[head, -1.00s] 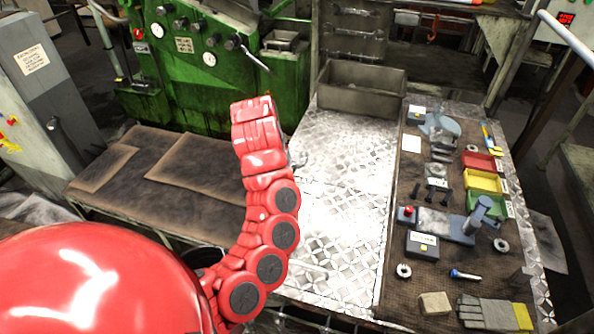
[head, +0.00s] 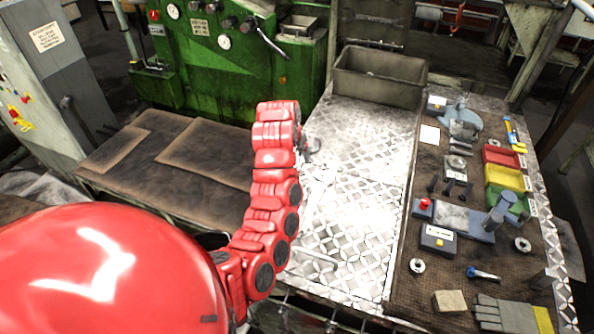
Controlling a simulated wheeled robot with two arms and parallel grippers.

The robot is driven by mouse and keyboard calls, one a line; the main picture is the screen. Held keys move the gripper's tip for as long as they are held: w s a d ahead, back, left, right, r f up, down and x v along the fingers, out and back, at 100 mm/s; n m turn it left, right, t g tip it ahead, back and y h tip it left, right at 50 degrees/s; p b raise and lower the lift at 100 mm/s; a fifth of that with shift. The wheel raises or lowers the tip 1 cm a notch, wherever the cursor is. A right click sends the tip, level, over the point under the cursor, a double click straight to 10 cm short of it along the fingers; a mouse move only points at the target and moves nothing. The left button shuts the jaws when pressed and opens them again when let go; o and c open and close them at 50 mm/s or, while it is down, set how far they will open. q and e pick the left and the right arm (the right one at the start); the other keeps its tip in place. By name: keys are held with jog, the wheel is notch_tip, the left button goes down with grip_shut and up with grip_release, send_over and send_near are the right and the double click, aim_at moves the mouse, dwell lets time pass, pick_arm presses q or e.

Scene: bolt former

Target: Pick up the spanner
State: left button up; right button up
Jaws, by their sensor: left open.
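My left gripper (head: 312,147) shows as small grey fingers at the side of my red arm, over the bright tread-plate top (head: 365,190). It is open, and I see nothing between its fingers. I cannot pick out the spanner with certainty. A thin pale bar (head: 318,258) shows low on the plate, right of my arm, too faint to name. A short blue-handled tool (head: 483,273) lies on the brown mat at the right, apart from the gripper. My right gripper is not in view.
The brown mat (head: 400,290) holds red, yellow and green bins (head: 508,179), a grey-blue vice-like fixture (head: 465,222), a block (head: 449,301) and gloves (head: 500,315). A grey metal trough (head: 380,80) stands at the back. The tread plate is mostly clear.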

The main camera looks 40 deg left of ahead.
pick_arm(q)
jog(key=shift+w+f, duration=0.2)
jog(key=shift+f, duration=0.2)
jog(key=shift+a+f+p, duration=0.15)
jog(key=shift+f+p, duration=0.05)
jog(key=shift+p, duration=0.35)
jog(key=p+x, duration=0.2)
jog(key=x, duration=0.1)
jog(key=shift+s+a, duration=0.1)
jog(key=shift+a, duration=0.15)
jog(key=shift+a+f, duration=0.1)
jog(key=shift+f, duration=0.2)
jog(key=shift+w+f+p, duration=0.3)
jog(key=shift+w+f, duration=0.05)
jog(key=shift+f, duration=0.15)
jog(key=shift+c, duration=0.3)
grip_shut()
